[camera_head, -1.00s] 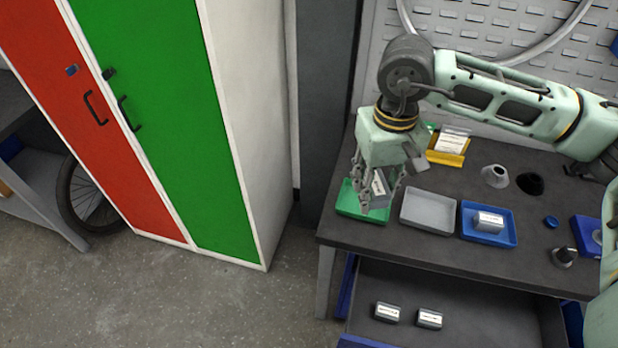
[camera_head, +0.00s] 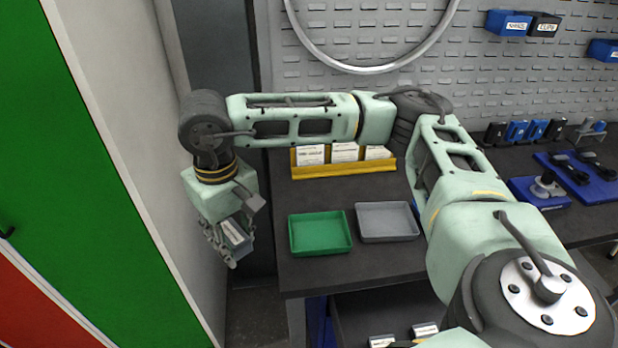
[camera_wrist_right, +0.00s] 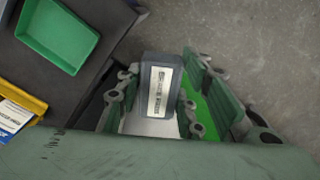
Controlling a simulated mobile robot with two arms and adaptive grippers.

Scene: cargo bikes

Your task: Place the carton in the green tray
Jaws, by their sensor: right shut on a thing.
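My right gripper (camera_head: 226,250) is shut on the carton, a small grey box with a white label. The carton (camera_head: 237,236) hangs tilted between the fingers, left of the table, and it also shows in the right wrist view (camera_wrist_right: 160,90). The green tray (camera_head: 346,250) lies empty near the table's left front corner, to the right of the gripper and apart from it. In the right wrist view the green tray (camera_wrist_right: 95,48) is at the upper left. My left gripper is not in view.
A grey tray (camera_head: 387,235) sits right of the green one. A yellow holder (camera_head: 345,170) with white-labelled boxes stands behind them. Green and red lockers with a pale side wall (camera_head: 130,120) stand left. An open drawer (camera_head: 365,312) below the tabletop holds two cartons.

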